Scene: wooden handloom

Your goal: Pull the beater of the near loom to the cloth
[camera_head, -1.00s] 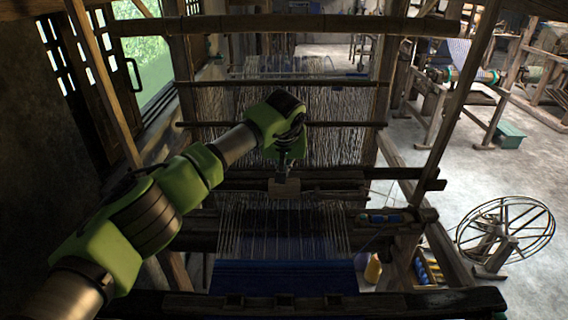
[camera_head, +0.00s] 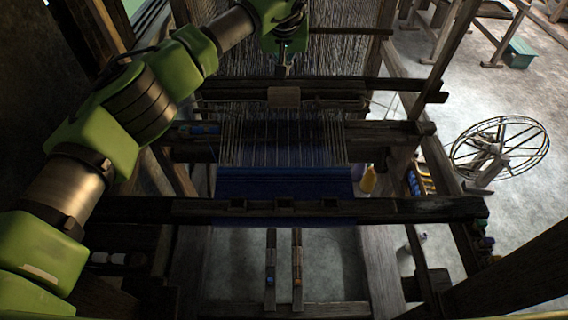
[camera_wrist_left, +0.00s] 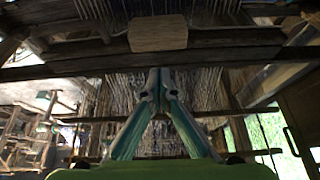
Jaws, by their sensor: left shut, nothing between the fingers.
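The near loom's beater shows in the head view as dark horizontal beams across the warp. Its upper bar (camera_head: 225,90) carries a pale wooden block (camera_head: 284,97) at the middle. The blue cloth (camera_head: 285,183) lies nearer to me, with a band of bare warp threads between it and the beater. My left gripper (camera_head: 283,73) is shut and empty, pointing down just behind the block. In the left wrist view the block (camera_wrist_left: 158,33) lies just beyond the closed fingertips (camera_wrist_left: 158,78); I cannot tell whether they touch the bar. My right gripper is not in view.
A front beam (camera_head: 400,209) crosses the loom nearer than the cloth. Side posts (camera_head: 445,55) and rails frame it. Two treadles (camera_head: 297,270) hang below. A spoked wheel (camera_head: 499,148) stands on the floor at right, and a green box (camera_head: 518,53) lies farther back.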

